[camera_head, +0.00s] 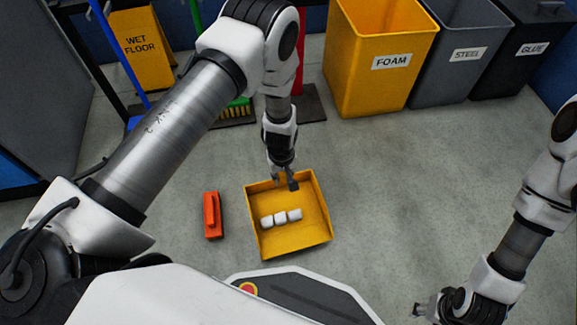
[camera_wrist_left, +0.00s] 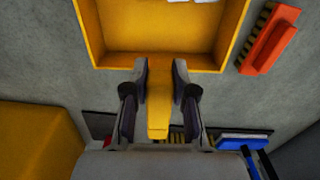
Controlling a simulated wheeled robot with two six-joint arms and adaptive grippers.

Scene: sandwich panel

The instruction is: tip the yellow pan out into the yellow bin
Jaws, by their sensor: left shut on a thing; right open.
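The yellow pan (camera_head: 312,228) is a shallow square tray on or just above the grey floor, with several small white pieces (camera_head: 280,218) lying inside it. My left gripper (camera_head: 285,183) is at the pan's far side. In the left wrist view the left gripper (camera_wrist_left: 160,95) is shut on the pan's yellow handle (camera_wrist_left: 158,118), and the pan's wall (camera_wrist_left: 160,60) shows beyond the fingers. The yellow bin (camera_head: 372,75), labelled FOAM, stands at the back right of the pan. My right gripper (camera_head: 425,311) is low at the bottom right, open and empty, apart from the pan.
An orange-red brush (camera_head: 212,215) lies left of the pan. A grey STEEL bin (camera_head: 462,60) and a black GLUE bin (camera_head: 528,50) stand right of the yellow bin. A wet-floor sign (camera_head: 141,48) and a green broom (camera_head: 236,112) are at the back left. The floor right of the pan is clear.

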